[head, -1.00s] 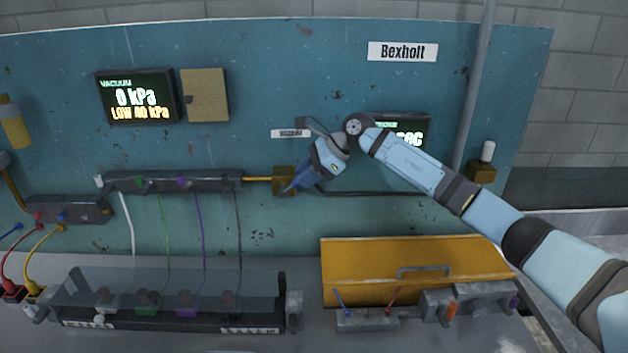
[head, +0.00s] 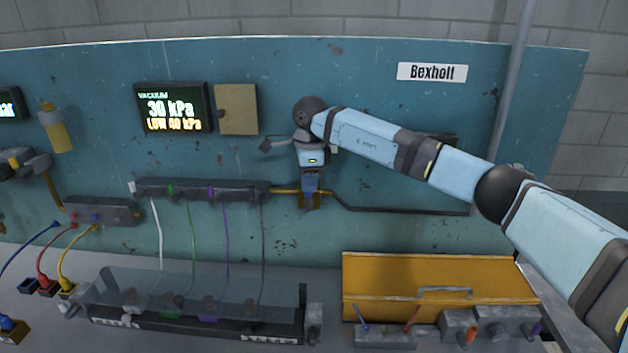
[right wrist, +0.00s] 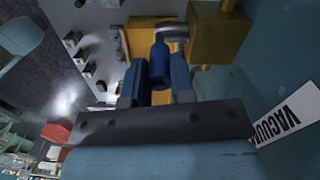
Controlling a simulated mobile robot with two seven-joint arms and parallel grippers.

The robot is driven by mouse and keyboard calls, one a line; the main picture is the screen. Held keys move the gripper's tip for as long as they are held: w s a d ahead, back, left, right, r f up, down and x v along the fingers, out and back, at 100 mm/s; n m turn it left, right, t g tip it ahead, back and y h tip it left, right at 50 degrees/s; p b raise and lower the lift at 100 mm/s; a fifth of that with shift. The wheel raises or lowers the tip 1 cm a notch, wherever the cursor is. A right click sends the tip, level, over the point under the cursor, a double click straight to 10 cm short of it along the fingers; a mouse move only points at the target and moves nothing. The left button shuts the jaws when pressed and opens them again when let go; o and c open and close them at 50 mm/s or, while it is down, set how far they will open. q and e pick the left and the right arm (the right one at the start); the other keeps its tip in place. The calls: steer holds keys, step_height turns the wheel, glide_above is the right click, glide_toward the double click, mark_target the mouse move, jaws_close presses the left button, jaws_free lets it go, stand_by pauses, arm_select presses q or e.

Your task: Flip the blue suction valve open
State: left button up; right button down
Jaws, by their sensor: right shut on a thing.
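The blue suction valve's handle (right wrist: 160,62) is between the two fingers of my right gripper (right wrist: 157,84) in the right wrist view. The gripper is shut on it. The valve's brass body (right wrist: 218,34) is just beyond, at the top right of that view. In the head view my right gripper (head: 310,184) points down at the brass valve body (head: 309,201) on the teal panel, and it largely hides the handle. The vacuum display (head: 172,108) reads 30 kPa with "LOW 40 kPa" below. My left gripper is not in view.
A dark manifold (head: 200,189) with several thin tubes is left of the valve. A dark pipe (head: 400,210) runs right from it. Below are a clear-covered rack (head: 195,295) and a yellow box (head: 435,280). My right arm partly covers another display (head: 447,140).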

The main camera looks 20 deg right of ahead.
steer(key=shift+w+a+h, duration=0.1)
steer(key=shift+a+h, duration=0.05)
steer(key=shift+h, duration=0.15)
steer(key=c, duration=1)
jaws_free()
steer(key=shift+o, duration=0.2)
step_height(320, 180, up, 14)
steer(key=b, duration=0.3)
steer(key=shift+a, duration=0.15)
steer(key=shift+f, duration=0.25)
